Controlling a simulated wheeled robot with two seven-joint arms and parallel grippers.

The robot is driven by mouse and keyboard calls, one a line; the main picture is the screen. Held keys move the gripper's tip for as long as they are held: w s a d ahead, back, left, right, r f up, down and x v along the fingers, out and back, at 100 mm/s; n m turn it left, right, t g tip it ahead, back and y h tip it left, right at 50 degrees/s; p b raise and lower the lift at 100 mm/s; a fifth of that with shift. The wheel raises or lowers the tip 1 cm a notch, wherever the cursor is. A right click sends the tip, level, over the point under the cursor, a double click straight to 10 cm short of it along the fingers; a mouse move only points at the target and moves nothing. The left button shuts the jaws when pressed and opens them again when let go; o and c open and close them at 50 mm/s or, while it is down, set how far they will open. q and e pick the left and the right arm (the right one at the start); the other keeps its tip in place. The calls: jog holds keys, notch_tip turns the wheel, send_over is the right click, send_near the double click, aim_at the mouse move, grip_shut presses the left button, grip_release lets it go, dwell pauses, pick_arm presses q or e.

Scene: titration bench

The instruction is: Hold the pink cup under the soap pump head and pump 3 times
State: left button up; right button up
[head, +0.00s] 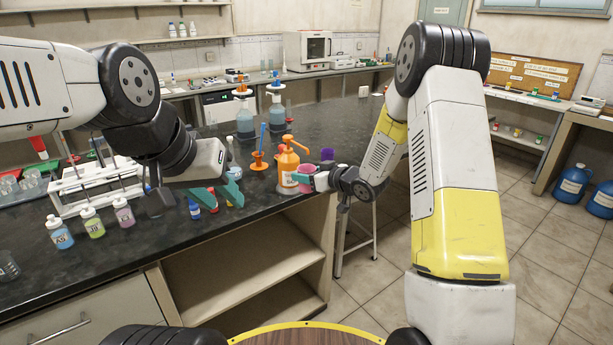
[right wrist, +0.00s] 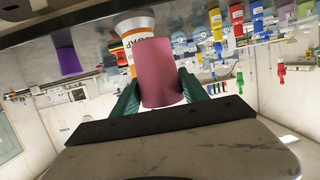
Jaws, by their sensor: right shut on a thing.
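An orange soap pump bottle (head: 288,168) with a white label stands on the dark bench, its nozzle pointing right. The pink cup (head: 305,186) is beside the bottle's right side, partly hidden by my fingers. My right gripper (head: 302,178) is shut on it. In the right wrist view the pink cup (right wrist: 160,75) sits between the green fingers, with the soap bottle (right wrist: 136,35) close behind it. Whether the cup is directly under the nozzle is hard to tell. My left gripper (head: 218,194) is left of the bottle, its green fingers apart and nothing visible between them.
A purple cup (head: 327,154) stands behind the pink cup. An orange stand (head: 259,161) is left of the soap bottle. Small red and blue bottles (head: 195,209) are below my left gripper. A white rack (head: 85,187) and labelled bottles (head: 93,222) fill the left bench.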

aim_at(308, 166)
jog(key=shift+w+d+r, duration=0.1)
jog(key=shift+w+r, duration=0.05)
jog(key=shift+w, duration=0.9)
jog(key=shift+w+d+r, duration=0.1)
jog(key=shift+w+r, duration=0.05)
jog(key=shift+w, duration=0.85)
